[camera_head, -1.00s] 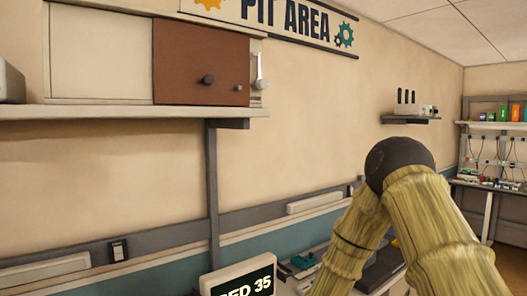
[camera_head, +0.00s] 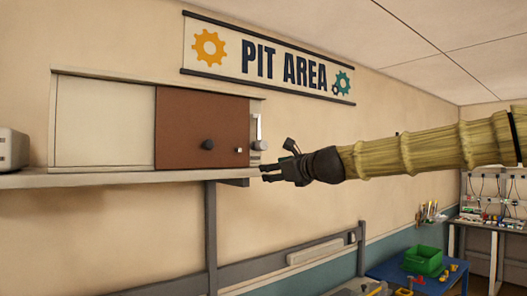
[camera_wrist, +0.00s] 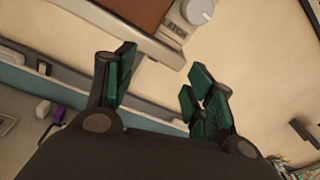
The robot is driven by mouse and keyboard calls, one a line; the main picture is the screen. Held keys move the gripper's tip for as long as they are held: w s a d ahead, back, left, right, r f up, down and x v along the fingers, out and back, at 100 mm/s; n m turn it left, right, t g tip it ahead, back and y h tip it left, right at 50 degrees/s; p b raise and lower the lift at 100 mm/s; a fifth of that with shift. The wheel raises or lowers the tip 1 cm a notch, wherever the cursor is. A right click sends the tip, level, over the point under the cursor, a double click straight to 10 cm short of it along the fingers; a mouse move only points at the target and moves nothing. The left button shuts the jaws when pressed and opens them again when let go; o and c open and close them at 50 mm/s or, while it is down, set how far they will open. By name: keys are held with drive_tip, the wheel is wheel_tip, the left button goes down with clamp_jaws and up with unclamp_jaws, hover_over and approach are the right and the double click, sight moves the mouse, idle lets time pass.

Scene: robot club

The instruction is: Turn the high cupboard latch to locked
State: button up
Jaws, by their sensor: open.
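The high cupboard (camera_head: 103,125) hangs on the wall at the left, with a cream panel and a brown door (camera_head: 200,128). The latch (camera_head: 257,130) is a pale upright lever at the cupboard's right edge. In the wrist view, its round pale knob (camera_wrist: 198,10) shows at the top, beside a label reading "LATCH". My gripper (camera_head: 277,161) is open and empty, just right of and slightly below the latch, apart from it. In the wrist view, the spread fingers (camera_wrist: 160,70) have nothing between them. The lever's exact setting is hard to read.
The shelf (camera_head: 110,179) under the cupboard ends just left of my gripper. A dark upright post (camera_head: 210,235) stands below it. A pale box (camera_head: 12,150) sits at the far left. The wall right of the cupboard is clear below the sign (camera_head: 268,58).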

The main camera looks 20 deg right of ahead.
drive_tip(key=m+t, duration=0.1)
approach(264, 146)
drive_tip(key=w+b, duration=0.1)
drive_tip(key=b, duration=0.2)
drive_tip(key=w+b, duration=0.1)
drive_tip(key=b, duration=0.3)
drive_tip(key=shift+w+a+f+y, duration=0.2)
drive_tip(key=shift+w+y, duration=0.1)
drive_tip(key=x, duration=0.6)
drive_tip(key=shift+w+r+p, duration=0.25)
drive_tip(key=shift+w+p, duration=0.05)
drive_tip(key=shift+w, duration=0.05)
drive_tip(key=shift+x, duration=0.85)
drive_tip(key=shift+f, duration=0.1)
drive_tip(key=shift+s, duration=0.15)
drive_tip(key=shift+c, duration=0.2)
clamp_jaws()
